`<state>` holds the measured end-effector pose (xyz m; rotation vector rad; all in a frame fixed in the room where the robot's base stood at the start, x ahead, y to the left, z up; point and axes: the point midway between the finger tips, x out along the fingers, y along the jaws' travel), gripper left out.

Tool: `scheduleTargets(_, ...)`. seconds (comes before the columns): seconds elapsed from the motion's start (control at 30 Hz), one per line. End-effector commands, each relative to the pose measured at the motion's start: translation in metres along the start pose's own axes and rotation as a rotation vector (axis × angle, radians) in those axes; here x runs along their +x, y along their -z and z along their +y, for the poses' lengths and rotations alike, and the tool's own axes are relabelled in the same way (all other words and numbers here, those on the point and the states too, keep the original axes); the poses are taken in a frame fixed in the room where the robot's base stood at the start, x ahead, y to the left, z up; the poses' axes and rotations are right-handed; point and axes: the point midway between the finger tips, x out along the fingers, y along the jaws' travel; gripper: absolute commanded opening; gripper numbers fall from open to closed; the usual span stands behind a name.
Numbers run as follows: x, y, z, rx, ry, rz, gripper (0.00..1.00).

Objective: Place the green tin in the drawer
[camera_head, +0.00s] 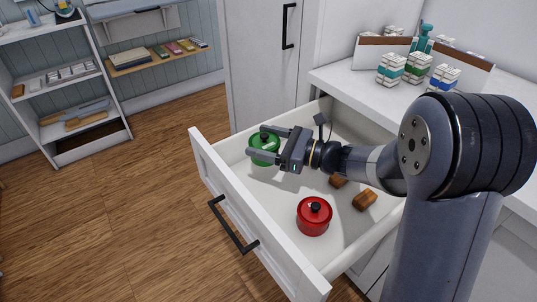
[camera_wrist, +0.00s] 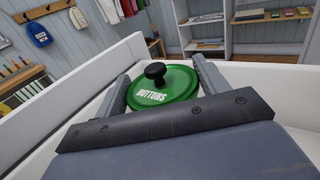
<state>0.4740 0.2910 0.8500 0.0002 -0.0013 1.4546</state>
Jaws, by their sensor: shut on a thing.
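The green tin (camera_head: 264,156) is at the far left end of the open white drawer (camera_head: 237,217), inside its walls. In the wrist view the tin (camera_wrist: 160,88) shows its green lid with a black knob and the word BUTTONS. My gripper (camera_head: 264,142) is shut on the tin, one finger on each side of it. The wrist view shows both fingers of my gripper (camera_wrist: 165,85) flanking the lid. The tin looks upright. I cannot tell whether its base touches the drawer floor.
A red tin (camera_head: 314,216) with a black knob stands in the drawer's near part. Brown wooden blocks (camera_head: 365,200) lie to its right. The white counter (camera_head: 365,92) above holds banded stacks (camera_head: 417,69). A shelf unit (camera_head: 70,85) stands at the left. The wooden floor is clear.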

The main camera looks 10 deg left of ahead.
Motion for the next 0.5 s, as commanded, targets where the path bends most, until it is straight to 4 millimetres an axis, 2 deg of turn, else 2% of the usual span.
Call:
scheduleTargets(0.2,0.000,0.033,0.000,0.004,0.001,0.002,0.46)
scheduleTargets(0.5,0.000,0.034,0.000,0.000,0.001,0.001,0.46)
